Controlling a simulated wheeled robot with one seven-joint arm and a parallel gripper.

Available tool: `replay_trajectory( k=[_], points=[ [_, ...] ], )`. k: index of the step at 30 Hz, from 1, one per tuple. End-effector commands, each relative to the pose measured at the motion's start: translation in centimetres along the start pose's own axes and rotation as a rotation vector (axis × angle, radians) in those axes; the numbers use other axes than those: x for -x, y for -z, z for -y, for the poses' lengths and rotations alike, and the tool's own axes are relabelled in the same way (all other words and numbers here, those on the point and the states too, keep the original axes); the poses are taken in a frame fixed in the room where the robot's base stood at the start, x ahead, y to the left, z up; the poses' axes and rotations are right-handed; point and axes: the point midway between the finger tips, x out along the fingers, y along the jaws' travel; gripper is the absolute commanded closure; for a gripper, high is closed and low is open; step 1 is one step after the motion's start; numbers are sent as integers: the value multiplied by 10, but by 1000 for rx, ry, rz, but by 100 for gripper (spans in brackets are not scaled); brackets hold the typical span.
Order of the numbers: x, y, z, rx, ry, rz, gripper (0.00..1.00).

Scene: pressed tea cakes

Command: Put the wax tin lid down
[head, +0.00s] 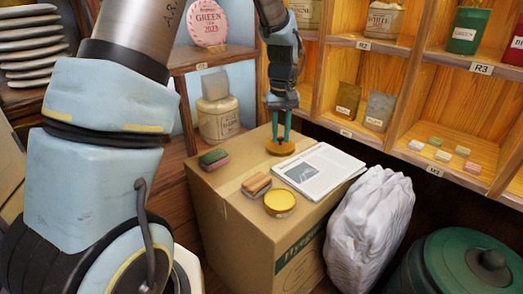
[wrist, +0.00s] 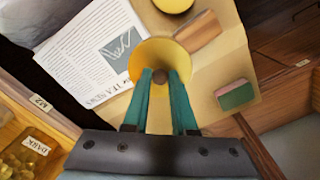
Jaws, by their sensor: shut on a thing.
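The wax tin lid (head: 281,148) is a round, orange-yellow disc at the back of the cardboard box top (head: 228,189). In the wrist view the lid (wrist: 140,62) shows a dark knob at its middle. My gripper (head: 281,138) points down with its teal fingers shut on that knob; in the wrist view the fingertips (wrist: 161,78) are on either side of it. The lid looks level and at or just above the box top; I cannot tell whether it touches. A round tin with a yellow top face (head: 279,202) stands nearer the box's front edge.
A newspaper (head: 325,172) lies right beside the lid. A brown block (head: 257,185) and a green-and-red block (head: 213,159) lie on the box. Shelves (head: 345,128) stand behind and right. A white sack (head: 370,225) and green bin (head: 470,265) stand right of the box.

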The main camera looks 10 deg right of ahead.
Motion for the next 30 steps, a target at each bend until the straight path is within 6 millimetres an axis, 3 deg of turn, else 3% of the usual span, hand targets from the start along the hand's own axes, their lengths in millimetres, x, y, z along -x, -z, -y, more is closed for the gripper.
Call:
replay_trajectory(
  k=[1, 6, 12, 15, 20, 30],
  points=[
    [-2, 27, 2, -2, -1, 0, 100],
    [-9, 102, 14, -35, 0, 1, 100],
    [-18, 166, 36, -74, 2, 0, 100],
    [-21, 184, 44, -89, 3, -1, 100],
    [-28, 197, 52, -101, 4, 0, 100],
    [-81, 199, 52, -103, 4, 0, 100]
  ],
)
